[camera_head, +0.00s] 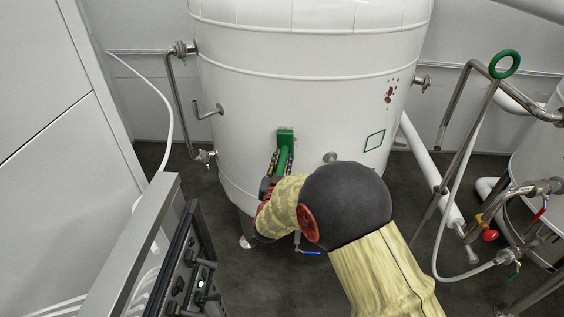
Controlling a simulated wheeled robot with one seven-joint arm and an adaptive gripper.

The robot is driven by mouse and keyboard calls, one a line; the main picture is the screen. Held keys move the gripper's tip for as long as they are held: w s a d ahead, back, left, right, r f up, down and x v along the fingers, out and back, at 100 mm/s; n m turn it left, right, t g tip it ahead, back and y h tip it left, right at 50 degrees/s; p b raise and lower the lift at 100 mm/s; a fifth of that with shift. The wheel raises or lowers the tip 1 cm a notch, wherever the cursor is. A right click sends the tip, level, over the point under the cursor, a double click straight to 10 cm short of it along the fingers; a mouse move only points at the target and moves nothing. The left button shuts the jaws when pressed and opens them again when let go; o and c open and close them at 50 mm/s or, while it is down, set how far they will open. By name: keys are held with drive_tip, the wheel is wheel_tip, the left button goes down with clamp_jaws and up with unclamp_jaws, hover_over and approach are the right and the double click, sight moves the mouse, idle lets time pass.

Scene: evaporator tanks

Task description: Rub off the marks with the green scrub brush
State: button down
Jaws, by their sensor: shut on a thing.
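Brown marks (390,91) show as a patch of spots on the upper right of the white tank (255,110). The green scrub brush (285,139) is upright in front of the lower middle of the tank, to the left of and below the marks. My gripper (279,161) is shut on the brush's green handle. Whether the brush touches the tank wall cannot be told. My arm hides part of the tank's lower right side.
Pipe stubs and a valve (207,156) stick out of the tank's left side. A metal pipe frame (468,140) with a green ring (504,64) stands at right. A control panel (188,268) is at lower left.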

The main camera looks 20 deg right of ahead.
drive_tip(key=shift+d, duration=0.1)
drive_tip(key=d, duration=0.1)
drive_tip(key=s+d+b, duration=0.1)
drive_tip(key=d, duration=0.1)
drive_tip(key=shift+s+d, duration=0.15)
drive_tip(key=shift+d, duration=0.15)
drive_tip(key=shift+a, duration=0.1)
drive_tip(key=shift+w+a+r+b, duration=0.1)
drive_tip(key=shift+w+a, duration=0.15)
drive_tip(key=shift+a, duration=0.3)
drive_tip(key=shift+w+a+b, duration=0.15)
drive_tip(key=shift+w+a, duration=0.1)
drive_tip(key=shift+a, duration=0.25)
drive_tip(key=shift+w+a+r+b, duration=0.1)
drive_tip(key=shift+w+a, duration=0.15)
drive_tip(key=shift+a, duration=0.3)
drive_tip(key=shift+w+a, duration=0.1)
drive_tip(key=shift+a, duration=0.05)
drive_tip(key=shift+r, duration=0.1)
